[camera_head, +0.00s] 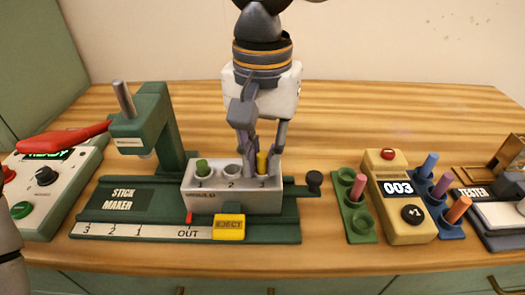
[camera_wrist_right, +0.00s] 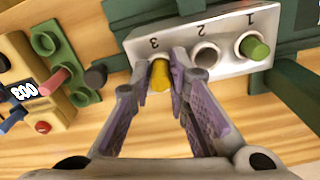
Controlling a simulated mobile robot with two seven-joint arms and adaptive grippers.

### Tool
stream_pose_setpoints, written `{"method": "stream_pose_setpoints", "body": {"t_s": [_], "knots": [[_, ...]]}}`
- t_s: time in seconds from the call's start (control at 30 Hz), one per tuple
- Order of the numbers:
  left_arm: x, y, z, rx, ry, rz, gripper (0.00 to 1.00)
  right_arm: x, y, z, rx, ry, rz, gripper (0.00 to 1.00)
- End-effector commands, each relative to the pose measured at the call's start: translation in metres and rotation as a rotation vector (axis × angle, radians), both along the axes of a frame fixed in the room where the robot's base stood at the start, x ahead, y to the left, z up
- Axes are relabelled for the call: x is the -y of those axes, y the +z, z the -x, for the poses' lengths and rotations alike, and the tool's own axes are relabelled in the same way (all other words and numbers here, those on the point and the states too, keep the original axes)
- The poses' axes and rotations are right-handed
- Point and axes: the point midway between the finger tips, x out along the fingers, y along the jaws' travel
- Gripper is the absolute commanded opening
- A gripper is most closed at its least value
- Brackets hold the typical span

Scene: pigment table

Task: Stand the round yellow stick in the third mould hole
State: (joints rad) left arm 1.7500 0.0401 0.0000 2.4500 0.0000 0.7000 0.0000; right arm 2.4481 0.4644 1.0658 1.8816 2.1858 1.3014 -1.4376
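The yellow stick (camera_head: 262,163) stands upright at hole 3 of the grey mould block (camera_head: 235,202). It also shows in the right wrist view (camera_wrist_right: 161,76), with its lower end hidden inside the hole. My right gripper (camera_head: 262,170) points down over hole 3, with one finger on each side of the stick. The fingers look spread, with slim gaps beside the stick. In the right wrist view the fingertips (camera_wrist_right: 160,68) flank the stick closely. A green stick (camera_head: 202,167) stands in hole 1, and hole 2 (camera_wrist_right: 206,55) is empty. My left gripper is not seen.
The mould block sits on the green stick maker (camera_head: 125,195), beside its press (camera_head: 150,130). A yellow EJECT button (camera_head: 229,228) is in front. Right are a green rack (camera_head: 352,222) with a pink stick, a counter reading 003 (camera_head: 398,205), a blue rack (camera_head: 440,222) and a tester (camera_head: 495,215).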

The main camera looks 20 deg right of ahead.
Motion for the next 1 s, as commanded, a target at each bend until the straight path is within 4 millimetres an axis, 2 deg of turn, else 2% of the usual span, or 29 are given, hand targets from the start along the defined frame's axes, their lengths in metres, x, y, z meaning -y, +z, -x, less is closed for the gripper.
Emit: {"method": "stream_pose_setpoints", "body": {"t_s": [0.07, 0.4, 0.47, 0.7, 0.8, 1.0], "knots": [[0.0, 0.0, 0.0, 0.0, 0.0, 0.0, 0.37, 0.0, 0.0, 0.0, 0.0, 0.0, 0.0, 0.36], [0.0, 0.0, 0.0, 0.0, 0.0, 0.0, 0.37, 0.0, 0.005, -0.001, 0.002, 0.0, -0.001, 0.36], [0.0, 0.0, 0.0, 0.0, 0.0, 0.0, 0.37, 0.0, 0.016, -0.001, 0.005, -0.001, -0.002, 0.36], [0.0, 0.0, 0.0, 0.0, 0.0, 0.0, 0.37, -0.001, 0.081, -0.001, 0.005, -0.002, -0.003, 0.36], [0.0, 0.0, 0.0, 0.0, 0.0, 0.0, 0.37, -0.001, 0.101, -0.001, 0.003, -0.001, -0.002, 0.36], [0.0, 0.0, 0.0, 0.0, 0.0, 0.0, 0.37, 0.0, 0.12, 0.0, 0.0, -0.001, -0.001, 0.36]]}}
